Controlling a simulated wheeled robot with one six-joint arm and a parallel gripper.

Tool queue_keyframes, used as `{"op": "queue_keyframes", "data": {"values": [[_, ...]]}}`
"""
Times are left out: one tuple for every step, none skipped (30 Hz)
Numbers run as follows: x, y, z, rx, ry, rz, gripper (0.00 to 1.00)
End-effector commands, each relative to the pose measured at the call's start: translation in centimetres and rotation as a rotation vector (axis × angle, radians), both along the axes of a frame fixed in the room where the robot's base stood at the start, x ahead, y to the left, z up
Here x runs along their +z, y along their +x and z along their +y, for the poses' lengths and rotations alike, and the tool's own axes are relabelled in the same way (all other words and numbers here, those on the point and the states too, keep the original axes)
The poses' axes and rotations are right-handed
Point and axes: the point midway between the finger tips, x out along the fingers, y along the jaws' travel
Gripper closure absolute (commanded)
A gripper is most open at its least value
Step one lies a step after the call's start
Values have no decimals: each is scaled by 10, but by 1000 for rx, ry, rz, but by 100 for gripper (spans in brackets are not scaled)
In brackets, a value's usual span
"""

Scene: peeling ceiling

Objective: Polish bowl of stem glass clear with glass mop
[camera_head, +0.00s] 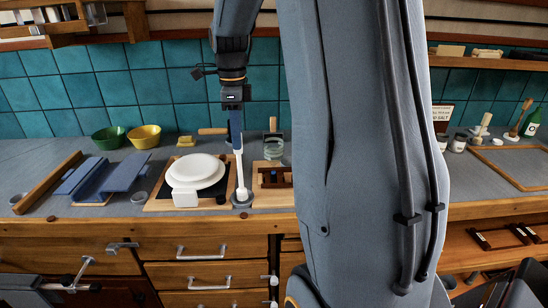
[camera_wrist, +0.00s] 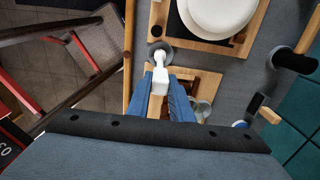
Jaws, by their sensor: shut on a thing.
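My gripper (camera_head: 237,140) points down over the counter, left of my big arm link. Its blue fingers are shut on the upper part of a white-handled tool, which looks like the glass mop (camera_head: 239,172). The mop stands about upright, its lower end in or at a small round grey holder (camera_head: 242,199). In the wrist view the white handle (camera_wrist: 160,82) sits between the fingers and leads to the grey holder (camera_wrist: 160,50). A clear glass (camera_head: 274,149) stands to the right, partly seen; it also shows in the wrist view (camera_wrist: 203,110). Its stem cannot be made out.
A white round dish (camera_head: 196,170) on a wooden board (camera_head: 160,201) stands close left of the holder. A small wooden rack (camera_head: 272,178) is close right. Green (camera_head: 110,136) and yellow (camera_head: 144,136) bowls and a blue stand (camera_head: 120,176) are farther left. Teal tiles back the counter.

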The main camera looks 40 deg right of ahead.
Motion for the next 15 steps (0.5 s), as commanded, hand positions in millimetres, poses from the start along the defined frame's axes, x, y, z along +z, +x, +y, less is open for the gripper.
{"op": "queue_keyframes", "data": {"values": [[6,0,0,0,0,0,100],[8,0,0,0,0,0,100],[10,0,0,0,-1,-1,100],[12,0,0,0,-1,-1,100],[14,0,0,0,-1,-1,100],[17,0,0,0,-1,-1,100],[19,0,0,0,-1,-1,100],[21,0,0,0,-1,-2,100],[23,0,0,0,0,-2,100],[25,0,0,0,0,-2,100],[27,0,0,0,0,-2,100],[30,0,0,0,0,-2,100],[31,0,0,0,0,-2,100],[33,0,0,0,0,-2,100],[36,0,0,0,0,-2,100]]}}
